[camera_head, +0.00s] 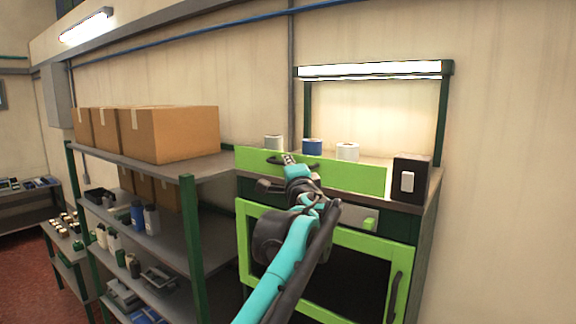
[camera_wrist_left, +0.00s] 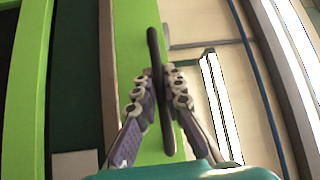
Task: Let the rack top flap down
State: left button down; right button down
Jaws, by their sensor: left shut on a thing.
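The rack top flap (camera_head: 350,174) is a bright green panel standing roughly upright along the front of the rack's top. It hides the lower parts of the things behind it. Its dark handle (camera_head: 273,158) is near the panel's left part. My left gripper (camera_head: 288,159) is at this handle, its arm coming up from below. In the left wrist view the fingers (camera_wrist_left: 160,88) are closed around the long dark handle (camera_wrist_left: 154,50), with the green flap (camera_wrist_left: 132,35) behind it. My right gripper is out of view.
Rolls stand behind the flap, one blue (camera_head: 312,146) and one white (camera_head: 347,152). A black box (camera_head: 411,178) stands at the rack's right end. Below is a green-framed door (camera_head: 399,250) with a dark window. A shelf (camera_head: 189,225) with cardboard boxes (camera_head: 185,135) is at left.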

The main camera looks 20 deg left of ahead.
pick_arm(q)
jog(key=shift+f, duration=0.1)
notch_tip(320, 180, down, 7)
jog(key=s+n+g+y+b, duration=0.2)
jog(key=n+g+y+b, duration=0.5)
jog(key=n+y, duration=0.9)
jog(key=shift+a+f+n+b, duration=0.3)
jog(key=shift+n+b, duration=0.8)
jog(key=shift+n, duration=2.8)
jog(key=c, duration=1.9)
grip_release()
jog(key=shift+a, duration=0.15)
